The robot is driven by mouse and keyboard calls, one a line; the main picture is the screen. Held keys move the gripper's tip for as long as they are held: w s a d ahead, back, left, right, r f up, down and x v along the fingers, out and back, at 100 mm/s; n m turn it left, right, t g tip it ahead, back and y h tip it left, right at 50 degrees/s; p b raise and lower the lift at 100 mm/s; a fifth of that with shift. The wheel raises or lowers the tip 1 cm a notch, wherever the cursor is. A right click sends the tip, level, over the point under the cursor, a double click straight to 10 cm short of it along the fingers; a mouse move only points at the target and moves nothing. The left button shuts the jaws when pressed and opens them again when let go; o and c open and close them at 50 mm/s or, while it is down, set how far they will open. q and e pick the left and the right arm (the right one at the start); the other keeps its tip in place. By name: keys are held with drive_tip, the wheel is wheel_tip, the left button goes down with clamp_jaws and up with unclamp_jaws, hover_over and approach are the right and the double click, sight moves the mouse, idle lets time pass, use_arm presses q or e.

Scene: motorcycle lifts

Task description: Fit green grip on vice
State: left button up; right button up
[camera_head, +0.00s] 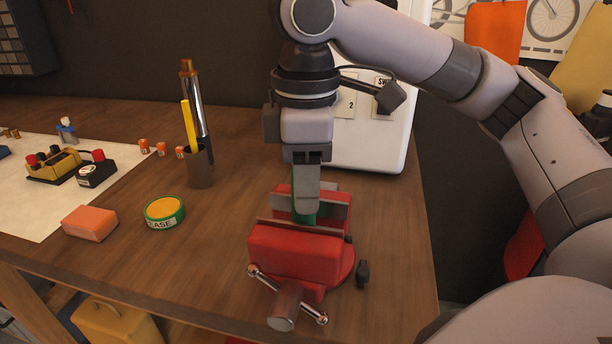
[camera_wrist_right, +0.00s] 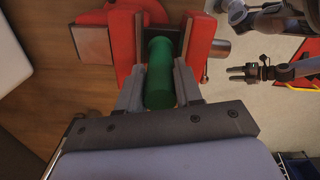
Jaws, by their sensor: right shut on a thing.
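The red vice (camera_head: 295,255) stands on the bench near its front edge, with its grey bar handle toward me. The green grip (camera_head: 303,215) is upright between the vice's jaws. My right gripper (camera_head: 305,200) reaches down over the vice and is shut on the grip. In the right wrist view the green grip (camera_wrist_right: 159,75) lies between my fingers (camera_wrist_right: 159,85), with the red vice jaws (camera_wrist_right: 197,45) on both sides. Whether the jaws touch the grip is hidden. My left gripper is outside the head view; a dark jawed part (camera_wrist_right: 250,73) in the wrist view may be it.
A small black piece (camera_head: 362,273) stands right of the vice. A round green-and-yellow tin (camera_head: 163,211), an orange block (camera_head: 89,223) and a holder with rods (camera_head: 199,168) are to the left. A white case (camera_head: 375,140) stands behind.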

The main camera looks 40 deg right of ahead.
drive_tip(key=o, duration=1.5)
drive_tip(key=shift+o, duration=0.2)
wheel_tip(320, 180, up, 3)
drive_tip(key=p, duration=0.4)
drive_tip(key=shift+r+p, duration=0.45)
drive_tip(key=shift+r, duration=2)
